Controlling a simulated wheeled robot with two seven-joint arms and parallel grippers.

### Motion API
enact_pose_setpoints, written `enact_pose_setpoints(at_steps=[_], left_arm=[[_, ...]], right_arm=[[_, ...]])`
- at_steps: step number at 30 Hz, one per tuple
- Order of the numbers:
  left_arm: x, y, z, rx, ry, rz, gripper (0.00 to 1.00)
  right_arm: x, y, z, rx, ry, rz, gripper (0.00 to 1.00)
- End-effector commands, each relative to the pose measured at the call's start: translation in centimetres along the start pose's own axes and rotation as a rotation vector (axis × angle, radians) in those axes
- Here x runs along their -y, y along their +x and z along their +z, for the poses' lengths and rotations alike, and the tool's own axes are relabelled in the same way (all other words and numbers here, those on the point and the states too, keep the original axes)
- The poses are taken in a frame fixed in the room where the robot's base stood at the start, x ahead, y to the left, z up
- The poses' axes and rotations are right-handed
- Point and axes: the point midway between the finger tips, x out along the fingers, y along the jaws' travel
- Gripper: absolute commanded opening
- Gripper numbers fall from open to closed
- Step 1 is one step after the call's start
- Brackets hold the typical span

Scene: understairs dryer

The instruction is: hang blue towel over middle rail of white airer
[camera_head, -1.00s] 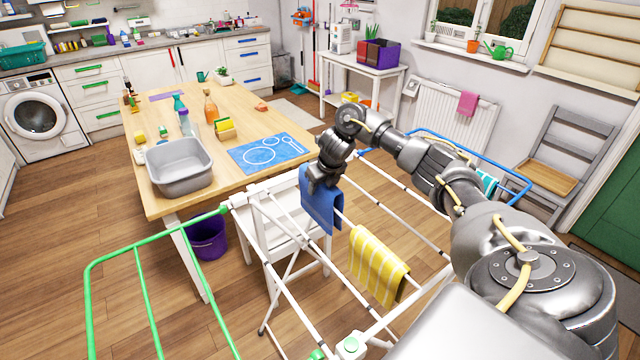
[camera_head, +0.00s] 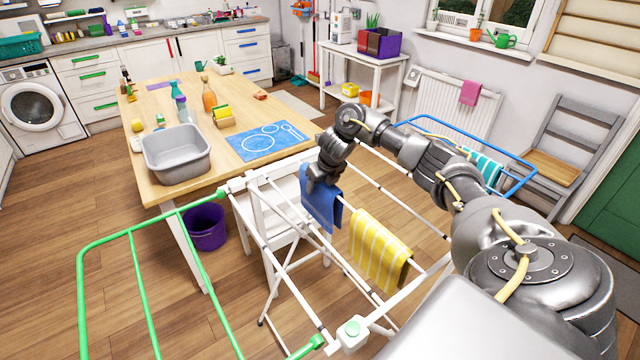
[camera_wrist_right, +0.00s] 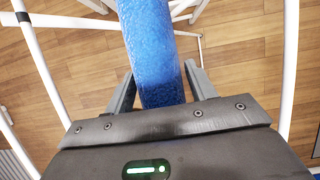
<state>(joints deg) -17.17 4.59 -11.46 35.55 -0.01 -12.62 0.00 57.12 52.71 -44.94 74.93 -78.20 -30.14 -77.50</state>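The white airer (camera_head: 285,273) stands in the foreground with its rails running away from me. My right gripper (camera_head: 323,180) is above the airer, with the blue towel (camera_head: 321,207) hanging folded below it. In the right wrist view the blue towel (camera_wrist_right: 152,45) runs between the two fingers of my right gripper (camera_wrist_right: 161,75), which sit close against its sides. The towel hangs among the rails near the airer's far end. I cannot tell whether it touches a rail, or which one. My left gripper is not in view.
A yellow striped towel (camera_head: 379,249) hangs on a rail nearer me. The airer has a green wing (camera_head: 140,285) at left and a blue wing (camera_head: 465,135) at right with a teal striped cloth (camera_head: 487,170). A wooden table (camera_head: 205,130) and white chair (camera_head: 268,222) stand beyond.

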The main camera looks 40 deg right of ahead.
Motion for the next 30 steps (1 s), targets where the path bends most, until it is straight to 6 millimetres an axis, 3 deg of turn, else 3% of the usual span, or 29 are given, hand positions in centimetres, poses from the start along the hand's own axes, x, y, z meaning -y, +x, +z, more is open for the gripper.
enact_pose_setpoints(at_steps=[3, 14, 17, 24, 30], left_arm=[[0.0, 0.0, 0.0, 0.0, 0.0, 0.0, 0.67], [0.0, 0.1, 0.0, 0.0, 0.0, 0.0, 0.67], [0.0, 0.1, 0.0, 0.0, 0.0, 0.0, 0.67], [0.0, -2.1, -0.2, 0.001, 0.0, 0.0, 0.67], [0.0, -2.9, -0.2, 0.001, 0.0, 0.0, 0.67]], right_arm=[[0.0, 0.0, 0.0, 0.0, 0.0, 0.0, 0.67], [0.0, -1.0, 0.1, 0.002, -0.002, 0.001, 0.67], [0.1, -2.6, 0.1, 0.004, -0.002, -0.001, 0.67], [0.1, -7.9, 0.3, 0.004, -0.003, -0.002, 0.67], [0.1, -10.3, 0.2, 0.002, -0.002, -0.002, 0.67]])
